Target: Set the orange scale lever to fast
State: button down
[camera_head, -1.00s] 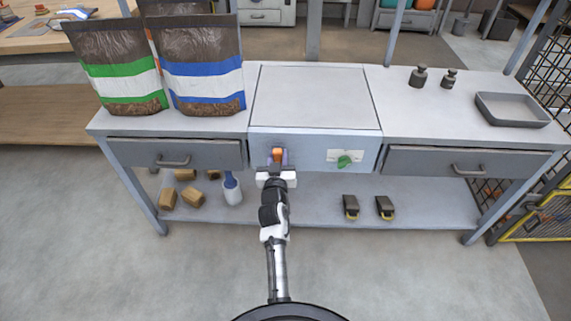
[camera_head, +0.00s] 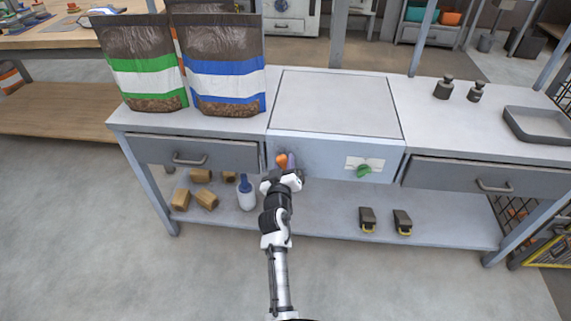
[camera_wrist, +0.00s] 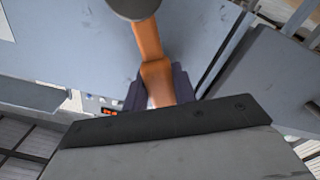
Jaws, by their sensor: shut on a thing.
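The orange scale lever (camera_head: 281,160) is on the left part of the scale's pale front panel (camera_head: 318,156). In the head view it leans to the left. My gripper (camera_head: 287,165) is at the lever, with its jaws shut on it. In the wrist view the orange lever (camera_wrist: 155,75) runs down between the dark fingers (camera_wrist: 157,90) of my gripper. A grey rounded part covers its upper end there. The lever's lower end and any fast mark beside it are hidden by my gripper.
A green knob (camera_head: 363,171) is on the same panel, to the right. Drawers with handles flank the scale. Two pellet bags (camera_head: 215,85) stand on the bench's left side. Weights (camera_head: 443,88) and a grey tray (camera_head: 540,124) are at right. The lower shelf holds blocks and a bottle (camera_head: 246,195).

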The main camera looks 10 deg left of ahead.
jog(key=shift+r, duration=0.1)
jog(key=c, duration=1.1)
grip_release()
jog(key=shift+a, duration=0.1)
